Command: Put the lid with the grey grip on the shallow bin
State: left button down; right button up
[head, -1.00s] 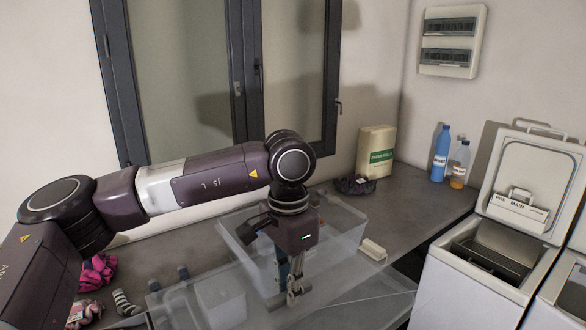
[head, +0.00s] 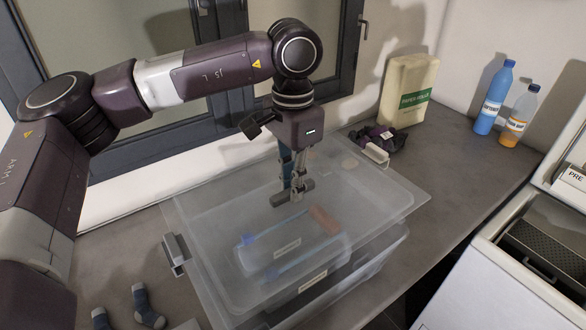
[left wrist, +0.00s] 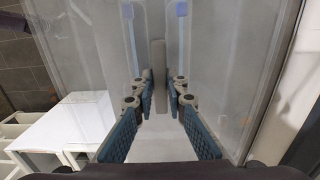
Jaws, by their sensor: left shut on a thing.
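My left gripper (head: 296,190) is shut on the grey grip (head: 284,200) of a clear, see-through lid (head: 375,205). In the left wrist view, the grey grip (left wrist: 159,65) stands between the fingertips, with the clear sheet spreading around it. The lid lies over a clear bin (head: 388,255) on the worktop. Their outlines overlap, so I cannot tell whether the lid rests on the rim or hangs just above it. Through the plastic I see blue-handled items (head: 275,225), a red-orange piece (head: 324,219) and pale labels. My right gripper is not in view.
Blue (head: 494,98) and orange (head: 519,115) bottles stand at the back right. Socks (head: 145,305) lie at the front left. An open toploader (head: 480,275) is at the right.

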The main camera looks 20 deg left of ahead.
aim_at(292, 208)
pick_arm(q)
jog(key=shift+s+d+r, duration=0.25)
jog(key=shift+s+r, duration=0.05)
jog(key=shift+s, duration=0.35)
jog(key=shift+w+f, duration=0.1)
jog(key=shift+w+a+f, duration=0.1)
jog(key=shift+w, duration=0.05)
notch_tip(292, 208, down, 3)
jog(key=shift+r+b, duration=0.15)
jog(key=shift+b, duration=1.1)
jog(key=shift+f+b, duration=0.6)
jog(key=shift+f, duration=0.15)
jog(key=shift+f+b, duration=0.5)
jog(key=shift+f, duration=0.25)
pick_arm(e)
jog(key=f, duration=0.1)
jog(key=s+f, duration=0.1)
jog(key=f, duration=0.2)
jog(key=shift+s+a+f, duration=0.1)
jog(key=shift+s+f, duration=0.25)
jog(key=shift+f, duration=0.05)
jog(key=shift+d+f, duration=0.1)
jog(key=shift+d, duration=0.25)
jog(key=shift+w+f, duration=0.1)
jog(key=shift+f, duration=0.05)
